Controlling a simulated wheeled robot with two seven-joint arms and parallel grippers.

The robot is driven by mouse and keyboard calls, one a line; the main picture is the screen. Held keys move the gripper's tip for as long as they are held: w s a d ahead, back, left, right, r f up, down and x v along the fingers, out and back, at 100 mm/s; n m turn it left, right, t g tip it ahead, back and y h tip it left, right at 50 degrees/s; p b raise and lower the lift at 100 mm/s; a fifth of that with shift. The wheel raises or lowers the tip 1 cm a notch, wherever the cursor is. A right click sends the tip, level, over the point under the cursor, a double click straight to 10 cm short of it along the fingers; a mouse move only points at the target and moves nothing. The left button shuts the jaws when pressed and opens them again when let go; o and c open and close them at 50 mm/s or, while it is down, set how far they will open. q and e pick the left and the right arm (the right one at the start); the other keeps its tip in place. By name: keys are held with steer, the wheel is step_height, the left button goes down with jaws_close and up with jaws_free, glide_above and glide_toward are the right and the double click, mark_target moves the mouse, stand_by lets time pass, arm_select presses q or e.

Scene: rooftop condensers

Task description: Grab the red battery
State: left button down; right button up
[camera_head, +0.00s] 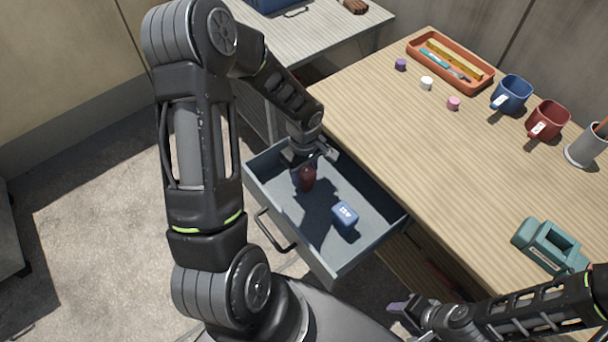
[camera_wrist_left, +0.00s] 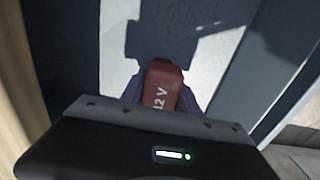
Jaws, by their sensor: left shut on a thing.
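The red battery (camera_head: 307,179) is in the open grey drawer (camera_head: 318,253), towards its far left end. In the left wrist view the red battery (camera_wrist_left: 162,86) shows a "12 V" label and sits between the two fingers. My left gripper (camera_head: 305,166) reaches down into the drawer and is shut on the red battery. I cannot tell whether the battery touches the drawer floor. A blue battery (camera_head: 345,215) stands in the drawer to the right of the red one. My right gripper (camera_head: 398,312) is low at the right, away from the drawer; its finger gap is unclear.
The wooden worktop (camera_head: 440,170) lies right of the drawer, with an orange tray (camera_head: 450,62), a blue mug (camera_head: 511,94), a red mug (camera_head: 547,121), a grey cup (camera_head: 584,150) and a teal tool (camera_head: 548,245). The drawer's front handle (camera_head: 272,234) sticks out.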

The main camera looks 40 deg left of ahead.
arm_select(q)
step_height(320, 180, up, 10)
steer(key=shift+r, duration=0.1)
stand_by(0.5)
stand_by(0.4)
